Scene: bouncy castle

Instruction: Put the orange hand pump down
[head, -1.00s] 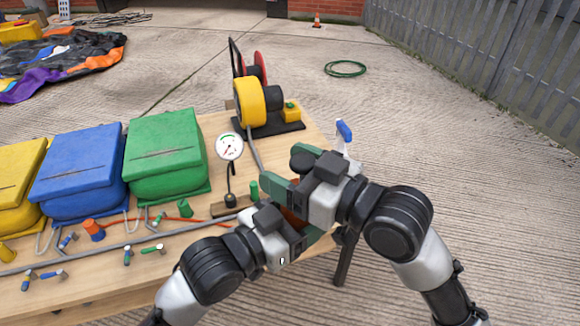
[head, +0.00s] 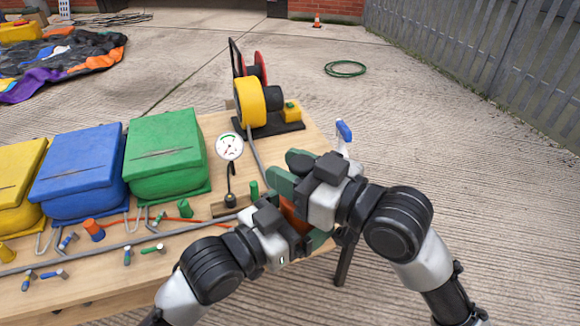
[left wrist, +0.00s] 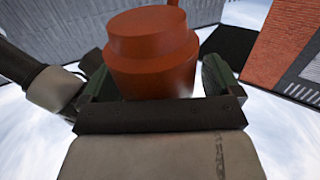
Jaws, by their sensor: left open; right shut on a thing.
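The orange hand pump (head: 291,214) is mostly hidden between my two grippers at the right front of the bench, in the head view. In the left wrist view its stepped orange body (left wrist: 152,55) stands between the fingers of my left gripper (left wrist: 157,82). That gripper is open, with a small gap showing on each side of the body. My left gripper (head: 300,222) is at the pump's lower part in the head view. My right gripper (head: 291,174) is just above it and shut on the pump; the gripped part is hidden. Whether the pump touches the bench is hidden.
Green (head: 165,155) and blue (head: 77,175) bins stand left. A grey hose and small valves lie in front. A blue-handled item (head: 344,131) is close right.

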